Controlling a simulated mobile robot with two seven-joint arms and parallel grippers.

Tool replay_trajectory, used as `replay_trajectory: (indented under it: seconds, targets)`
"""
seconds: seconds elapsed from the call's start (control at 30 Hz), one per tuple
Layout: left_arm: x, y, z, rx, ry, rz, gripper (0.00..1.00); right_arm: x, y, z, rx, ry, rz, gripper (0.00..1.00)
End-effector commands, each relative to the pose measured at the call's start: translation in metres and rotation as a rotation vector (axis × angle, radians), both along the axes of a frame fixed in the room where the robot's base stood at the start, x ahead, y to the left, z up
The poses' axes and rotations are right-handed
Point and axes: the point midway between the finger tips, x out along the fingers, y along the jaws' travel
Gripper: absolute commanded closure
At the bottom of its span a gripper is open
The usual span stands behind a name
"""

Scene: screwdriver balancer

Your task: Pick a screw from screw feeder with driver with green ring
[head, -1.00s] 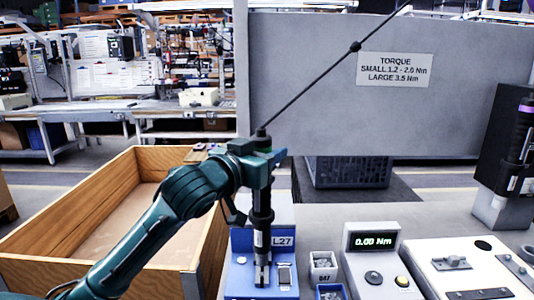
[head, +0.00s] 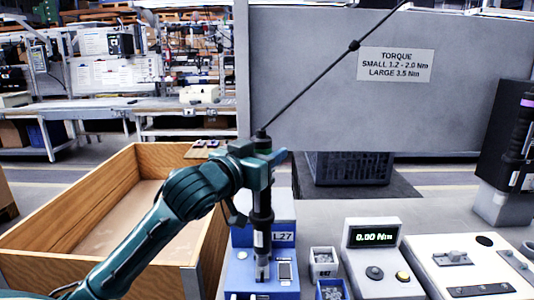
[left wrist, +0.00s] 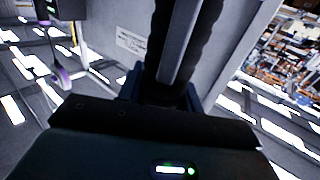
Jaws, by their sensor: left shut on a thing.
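My left gripper (head: 262,170) is shut on a black screwdriver (head: 262,217), which hangs upright from a cable running up to the right. The driver's lower end is over the front of the blue screw feeder (head: 240,280), marked L27. I cannot tell whether the tip touches a screw. In the left wrist view the driver's dark body (left wrist: 172,60) rises from the gripper. My right gripper is not in view.
A second driver with a purple ring (head: 522,130) stands in a holder at right. Small screw bins (head: 323,262), a torque meter (head: 371,262) and a white fixture plate (head: 455,265) stand right of the feeder. An open wooden crate (head: 50,212) is at left.

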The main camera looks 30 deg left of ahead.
Motion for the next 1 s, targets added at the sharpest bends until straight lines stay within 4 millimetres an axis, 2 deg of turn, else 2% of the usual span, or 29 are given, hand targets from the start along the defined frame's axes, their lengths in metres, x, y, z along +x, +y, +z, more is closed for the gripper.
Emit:
replay_trajectory:
  seconds: [1.0]
  targets:
    - [0.0, 0.001, -0.017, -0.001, -0.001, 0.002, 1.0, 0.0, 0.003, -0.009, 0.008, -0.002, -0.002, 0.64]
